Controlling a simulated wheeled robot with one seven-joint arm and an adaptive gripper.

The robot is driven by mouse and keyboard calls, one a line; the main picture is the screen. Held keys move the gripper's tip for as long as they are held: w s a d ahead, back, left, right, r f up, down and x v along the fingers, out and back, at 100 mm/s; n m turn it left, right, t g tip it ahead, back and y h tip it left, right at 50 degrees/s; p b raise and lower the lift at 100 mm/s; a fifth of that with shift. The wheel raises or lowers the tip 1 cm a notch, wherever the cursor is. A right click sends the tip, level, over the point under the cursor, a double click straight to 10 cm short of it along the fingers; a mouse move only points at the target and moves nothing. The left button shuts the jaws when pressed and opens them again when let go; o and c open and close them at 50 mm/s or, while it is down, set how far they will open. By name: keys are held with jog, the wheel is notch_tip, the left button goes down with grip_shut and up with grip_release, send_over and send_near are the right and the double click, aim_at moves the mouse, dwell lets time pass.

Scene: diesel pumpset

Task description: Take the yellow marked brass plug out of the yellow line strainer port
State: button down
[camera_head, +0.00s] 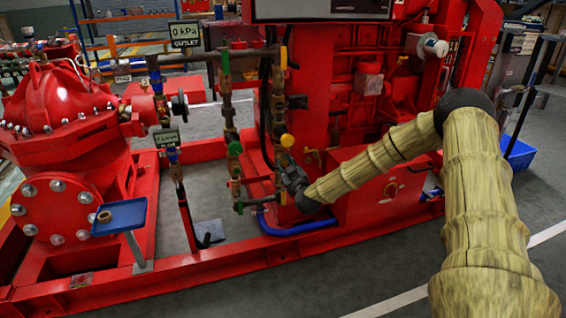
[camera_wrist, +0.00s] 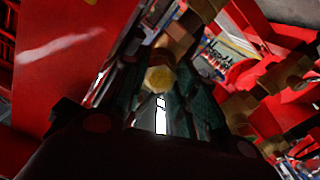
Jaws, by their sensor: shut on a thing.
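My gripper (camera_head: 283,160) is at the piping in the middle of the head view, close below a yellow round part (camera_head: 287,140) on the right-hand pipe stack. In the wrist view my gripper (camera_wrist: 158,88) has its dark green fingers on both sides of a round, yellow-faced brass plug (camera_wrist: 160,78), and is shut on it. Brass piping (camera_wrist: 178,45) lies directly behind the plug. I cannot tell whether the plug is still seated in the strainer port, which the plug and fingers hide.
A small blue tray (camera_head: 128,214) on a post holds a brass ring (camera_head: 104,216). The red engine block (camera_head: 330,90) rises behind, and a red base rail (camera_head: 200,265) runs along the front.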

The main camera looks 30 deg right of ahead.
jog(key=shift+n, duration=0.9)
jog(key=shift+p, duration=0.35)
jog(key=n, duration=1.2)
jog(key=c, duration=1.3)
grip_release()
jog(key=shift+o, duration=0.2)
